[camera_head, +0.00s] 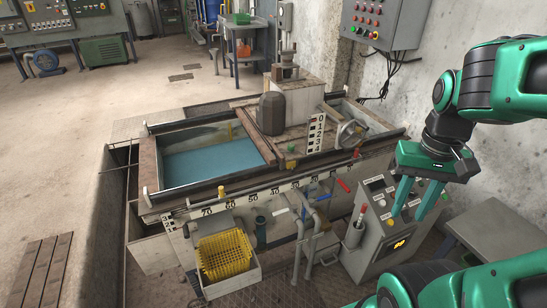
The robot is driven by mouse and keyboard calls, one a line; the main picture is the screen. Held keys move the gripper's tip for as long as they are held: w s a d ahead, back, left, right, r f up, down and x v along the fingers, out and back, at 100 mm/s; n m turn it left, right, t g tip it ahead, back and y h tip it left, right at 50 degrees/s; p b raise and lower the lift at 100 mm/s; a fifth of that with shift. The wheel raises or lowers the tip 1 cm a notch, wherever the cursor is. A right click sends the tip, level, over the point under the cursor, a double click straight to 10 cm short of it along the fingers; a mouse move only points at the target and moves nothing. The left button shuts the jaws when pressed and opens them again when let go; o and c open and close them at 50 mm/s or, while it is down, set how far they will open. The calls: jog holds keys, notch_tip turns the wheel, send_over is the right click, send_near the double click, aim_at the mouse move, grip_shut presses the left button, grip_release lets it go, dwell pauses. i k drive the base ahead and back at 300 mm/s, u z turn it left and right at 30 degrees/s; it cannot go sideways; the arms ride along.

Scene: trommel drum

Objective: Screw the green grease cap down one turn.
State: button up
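A small green cap (291,148), which looks like the grease cap, sits on the near rim of the machine, just left of the white number plate. It is small in the picture, so I cannot tell how far down it is screwed. My gripper (407,217) hangs at the right, above and in front of the grey control box. Its two green fingers point down and are apart, with nothing seen between them. It is well to the right of the cap and not touching it.
The number plate (316,133) stands close beside the cap. A tank of blue water (210,158) lies left of it. Pipes, red and blue handles and the control box (383,240) line the front. A yellow basket (226,256) sits below. Open floor lies at the left.

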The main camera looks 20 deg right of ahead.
aim_at(292, 146)
jog(key=u, duration=0.4)
jog(key=k, duration=0.95)
jog(key=i, duration=0.8)
jog(key=z, duration=0.75)
jog(key=i, duration=1.25)
jog(key=u, duration=0.15)
